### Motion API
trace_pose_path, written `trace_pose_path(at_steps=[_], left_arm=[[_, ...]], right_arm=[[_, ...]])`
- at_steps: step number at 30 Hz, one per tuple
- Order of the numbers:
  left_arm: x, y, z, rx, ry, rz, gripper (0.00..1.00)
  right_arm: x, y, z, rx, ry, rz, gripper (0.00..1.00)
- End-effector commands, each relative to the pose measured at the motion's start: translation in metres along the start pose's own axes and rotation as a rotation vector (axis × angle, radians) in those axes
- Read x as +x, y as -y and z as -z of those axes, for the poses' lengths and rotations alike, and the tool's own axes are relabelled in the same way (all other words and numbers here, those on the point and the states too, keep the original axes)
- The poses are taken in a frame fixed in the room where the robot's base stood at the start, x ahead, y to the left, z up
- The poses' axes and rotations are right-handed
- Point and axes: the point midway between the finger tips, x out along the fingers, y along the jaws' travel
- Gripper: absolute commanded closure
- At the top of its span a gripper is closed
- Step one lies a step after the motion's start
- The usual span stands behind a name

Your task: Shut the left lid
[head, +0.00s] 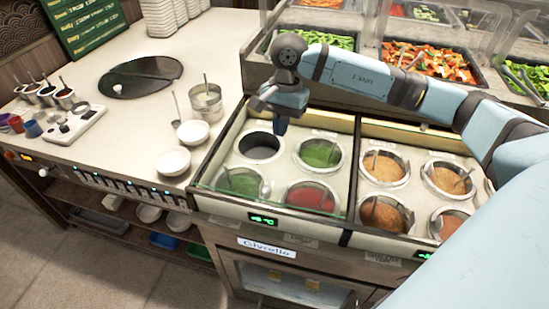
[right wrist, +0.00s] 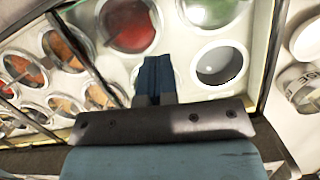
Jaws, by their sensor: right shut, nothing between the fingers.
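The left lid (head: 270,204) is a clear pane with a greenish front edge over the left bay of the sauce counter. It appears to lie low over the wells; I cannot tell if it is fully down. Under it are an empty dark well (head: 259,147), two green wells and a red well (head: 311,196). My right gripper (head: 281,128) points down over the back of this bay, between the empty well and a green well (head: 320,153). Its fingers (right wrist: 155,78) are together and empty in the right wrist view. Contact with the lid is unclear. My left gripper is out of view.
The right bay holds several brown sauce wells (head: 385,167). Vegetable trays (head: 430,62) stand behind. White bowls (head: 173,160) and a metal pot (head: 206,102) are on the left counter. My right arm covers the right side.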

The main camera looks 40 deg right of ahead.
Motion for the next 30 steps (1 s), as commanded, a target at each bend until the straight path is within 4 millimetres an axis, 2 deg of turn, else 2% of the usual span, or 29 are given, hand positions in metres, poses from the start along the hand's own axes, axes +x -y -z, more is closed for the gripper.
trace_pose_path(at_steps=[5, 8, 21, 24, 30], left_arm=[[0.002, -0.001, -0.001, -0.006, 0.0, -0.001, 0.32], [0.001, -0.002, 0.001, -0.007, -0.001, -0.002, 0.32], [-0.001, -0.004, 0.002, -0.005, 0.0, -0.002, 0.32], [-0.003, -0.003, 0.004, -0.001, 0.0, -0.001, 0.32], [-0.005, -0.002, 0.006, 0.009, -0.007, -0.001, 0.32]], right_arm=[[0.004, -0.001, 0.007, 0.004, 0.001, 0.0, 1.0], [0.015, -0.001, 0.007, 0.004, 0.003, -0.002, 1.0], [0.104, -0.001, 0.006, 0.004, 0.004, -0.002, 1.0], [0.11, 0.0, -0.01, 0.0, 0.003, 0.0, 1.0], [0.12, 0.0, -0.025, 0.002, 0.002, 0.001, 1.0]])
